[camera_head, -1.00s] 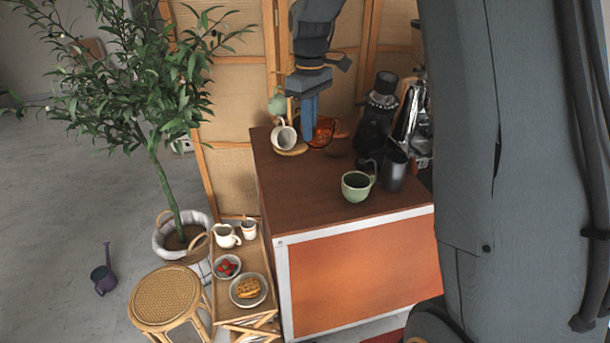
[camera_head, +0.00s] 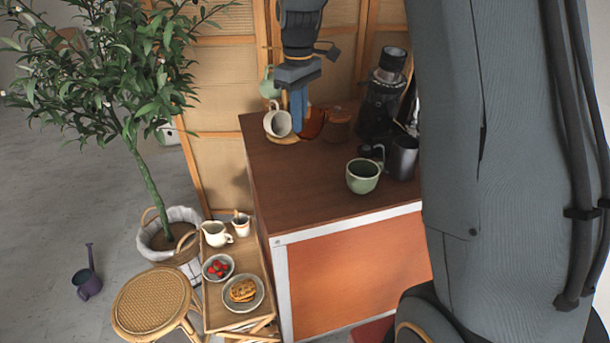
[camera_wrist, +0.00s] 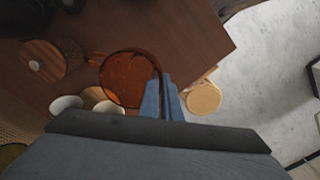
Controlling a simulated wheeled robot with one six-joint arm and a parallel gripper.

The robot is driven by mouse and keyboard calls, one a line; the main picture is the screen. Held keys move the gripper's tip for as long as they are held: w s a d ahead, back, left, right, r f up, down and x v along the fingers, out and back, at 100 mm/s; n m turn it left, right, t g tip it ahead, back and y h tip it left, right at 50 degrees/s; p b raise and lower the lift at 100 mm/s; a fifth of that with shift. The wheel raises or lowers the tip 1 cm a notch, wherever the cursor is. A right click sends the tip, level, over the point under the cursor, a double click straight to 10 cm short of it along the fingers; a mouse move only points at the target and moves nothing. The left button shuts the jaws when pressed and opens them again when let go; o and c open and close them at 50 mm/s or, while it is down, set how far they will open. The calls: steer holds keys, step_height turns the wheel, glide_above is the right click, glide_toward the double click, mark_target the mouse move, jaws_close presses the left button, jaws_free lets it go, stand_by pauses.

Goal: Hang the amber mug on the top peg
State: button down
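The amber mug (camera_head: 315,122) is a see-through orange-brown mug near the back left of the counter. My gripper (camera_head: 299,122) points down at its left side, with its blue fingers overlapping the mug. In the wrist view the mug (camera_wrist: 128,80) is seen with its rim running between my close-set fingers (camera_wrist: 162,103), which look shut on its wall. Its handle points left there. The mug stand shows its round wooden base (camera_head: 283,139); its post and top peg are mostly hidden behind my gripper. A white mug (camera_head: 277,122) and a pale green mug (camera_head: 268,88) are at the stand.
A wooden-topped canister (camera_head: 338,125) stands just right of the amber mug. A green cup (camera_head: 363,175), a dark metal pitcher (camera_head: 402,158) and a black grinder (camera_head: 382,105) are farther right. The counter's front left (camera_head: 300,195) is clear. A folding screen stands behind.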

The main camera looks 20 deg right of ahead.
steer(key=shift+w+f+b, duration=0.25)
steer(key=shift+f+b, duration=0.3)
steer(key=shift+f, duration=0.15)
steer(key=shift+w+f+b, duration=0.2)
steer(key=shift+f+b, duration=0.3)
steer(key=shift+f, duration=0.2)
steer(key=shift+f+p, duration=1.8)
steer(key=shift+f, duration=3)
steer(key=c, duration=2)
jaws_free()
